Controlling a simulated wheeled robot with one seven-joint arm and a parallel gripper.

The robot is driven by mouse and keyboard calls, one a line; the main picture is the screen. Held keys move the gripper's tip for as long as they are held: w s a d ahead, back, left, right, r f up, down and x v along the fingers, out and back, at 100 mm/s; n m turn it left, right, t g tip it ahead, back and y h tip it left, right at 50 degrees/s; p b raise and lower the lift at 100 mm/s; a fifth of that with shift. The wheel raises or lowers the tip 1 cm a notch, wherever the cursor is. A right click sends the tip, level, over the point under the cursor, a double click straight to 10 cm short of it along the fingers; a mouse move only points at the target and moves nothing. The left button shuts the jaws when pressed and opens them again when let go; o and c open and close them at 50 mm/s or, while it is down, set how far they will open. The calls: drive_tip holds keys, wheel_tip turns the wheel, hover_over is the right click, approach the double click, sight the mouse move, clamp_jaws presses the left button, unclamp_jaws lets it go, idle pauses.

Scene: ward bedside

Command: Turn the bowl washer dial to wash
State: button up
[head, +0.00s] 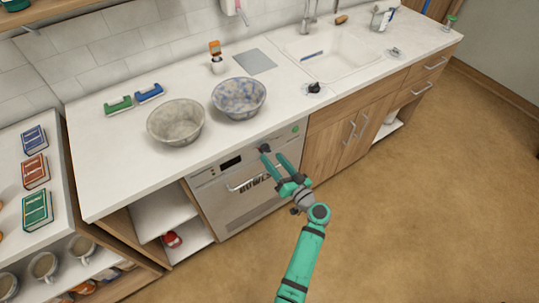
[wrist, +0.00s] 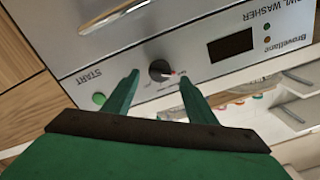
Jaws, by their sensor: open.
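The bowl washer (head: 247,187) is a silver front-panel machine under the counter. Its dial (wrist: 160,70) is a small round black knob with a pale and red pointer mark, pointing right and slightly down in the wrist view. Small lettering beside the dial is too small to read. My gripper (wrist: 159,78) is open, with one green finger on either side of the dial in the picture. I cannot tell whether the fingertips touch it. In the head view my gripper (head: 273,153) is at the upper part of the washer front, and the dial is hard to make out there.
A green START button (wrist: 99,99) and a dark display (wrist: 230,46) flank the dial. The washer handle (wrist: 114,17) is nearby. Two bowls, one grey (head: 176,122) and one blue-patterned (head: 239,98), stand on the counter (head: 115,165) above. The floor (head: 410,200) to the right is clear.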

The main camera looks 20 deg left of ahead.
sight(265, 150)
drive_tip(key=shift+x, duration=1.7)
drive_tip(key=c, duration=1.1)
drive_tip(key=shift+o, duration=0.2)
